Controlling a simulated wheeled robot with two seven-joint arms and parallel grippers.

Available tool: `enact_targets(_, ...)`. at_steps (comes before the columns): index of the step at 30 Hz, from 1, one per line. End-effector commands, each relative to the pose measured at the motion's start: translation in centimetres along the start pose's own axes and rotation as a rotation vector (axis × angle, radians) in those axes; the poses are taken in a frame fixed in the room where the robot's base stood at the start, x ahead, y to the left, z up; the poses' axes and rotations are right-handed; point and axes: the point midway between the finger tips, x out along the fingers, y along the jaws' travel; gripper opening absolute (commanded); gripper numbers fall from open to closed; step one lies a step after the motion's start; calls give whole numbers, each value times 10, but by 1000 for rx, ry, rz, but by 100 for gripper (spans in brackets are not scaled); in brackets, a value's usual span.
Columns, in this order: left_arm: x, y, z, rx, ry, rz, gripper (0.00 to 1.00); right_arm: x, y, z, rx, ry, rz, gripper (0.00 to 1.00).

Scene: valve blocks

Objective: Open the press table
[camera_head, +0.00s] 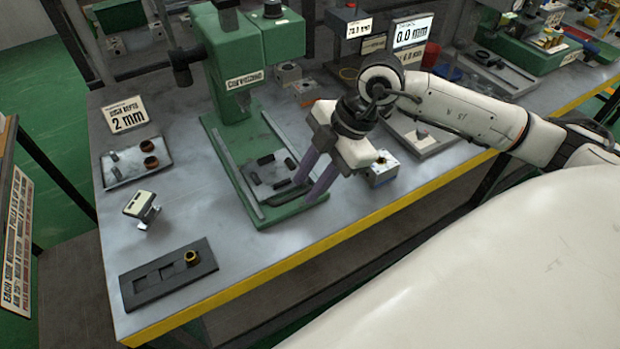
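The green press (236,62) stands on the left half of the bench, its ram above its base. The press table (268,178) is the flat grey plate in the green base, with several dark bars on it. A dark bar (291,194) lies along its front right edge. My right gripper (306,190) comes in from the right, its two purple fingers pointing down at the front right corner of the base. The fingers are apart. I cannot tell whether they touch the bar or the base. My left gripper is not in view.
A metal valve block (382,170) sits just right of my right gripper. A tray with bushings (136,162), a small gauge (141,206) and a black fixture (168,274) with a brass bushing are at the left. The bench is clear between fixture and press.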

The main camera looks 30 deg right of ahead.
Motion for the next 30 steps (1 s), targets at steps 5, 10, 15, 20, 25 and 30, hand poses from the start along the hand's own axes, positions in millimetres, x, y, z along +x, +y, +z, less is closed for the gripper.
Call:
enact_targets(5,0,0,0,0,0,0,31,-6,1,0,-1,0,2,28)
enact_targets(10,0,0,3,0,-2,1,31,-34,1,1,-2,-2,4,28)
enact_targets(15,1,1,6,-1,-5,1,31,-68,1,1,-1,-3,4,28)
enact_targets(20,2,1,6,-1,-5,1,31,-92,1,1,-1,-3,3,28)
enact_targets(25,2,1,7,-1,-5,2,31,-103,0,0,-1,-1,1,28)
enact_targets(30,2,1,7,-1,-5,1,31,-104,0,0,0,0,0,28)
